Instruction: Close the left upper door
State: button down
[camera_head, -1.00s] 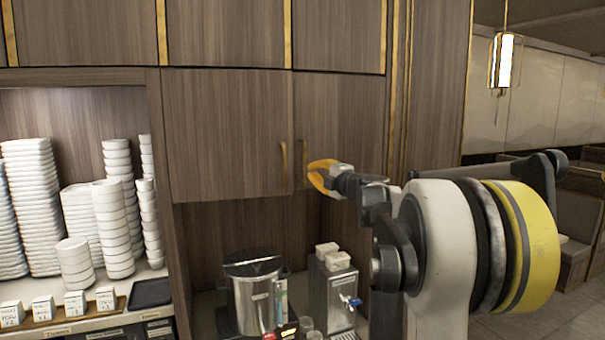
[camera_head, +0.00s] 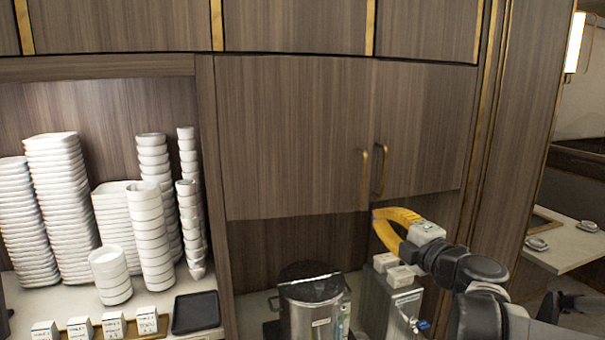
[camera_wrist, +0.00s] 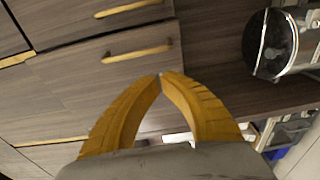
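The left upper door (camera_head: 290,135) is a brown wood-grain panel with a vertical gold handle (camera_head: 364,178) near its right edge. It looks flush or nearly flush with the right upper door (camera_head: 425,125); a small gap cannot be ruled out. The right door's gold handle (camera_head: 381,168) is beside it. My gripper (camera_head: 376,214) has yellow fingers and is just below the handles, apart from them. In the wrist view, the fingertips (camera_wrist: 160,76) meet with nothing between them. Both handles show there, the left door's (camera_wrist: 127,8) and the right door's (camera_wrist: 137,52).
Below the doors stand a steel pot (camera_head: 312,305) and a steel dispenser (camera_head: 392,298) with white tubs on top. White bowl stacks (camera_head: 150,235) and a black tray (camera_head: 196,312) fill the open shelf on the left. A table (camera_head: 565,250) is at the right.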

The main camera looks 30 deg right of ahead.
aim_at(361, 205)
jog(key=w+b, duration=0.1)
jog(key=w, duration=0.2)
jog(key=w+d+b, duration=0.1)
jog(key=w, duration=0.1)
jog(key=w+b, duration=0.1)
jog(key=w, duration=0.2)
jog(key=shift+w+d+f, duration=0.3)
jog(key=shift+d, duration=0.1)
jog(key=shift+w+d, duration=0.3)
jog(key=shift+s+a, duration=0.1)
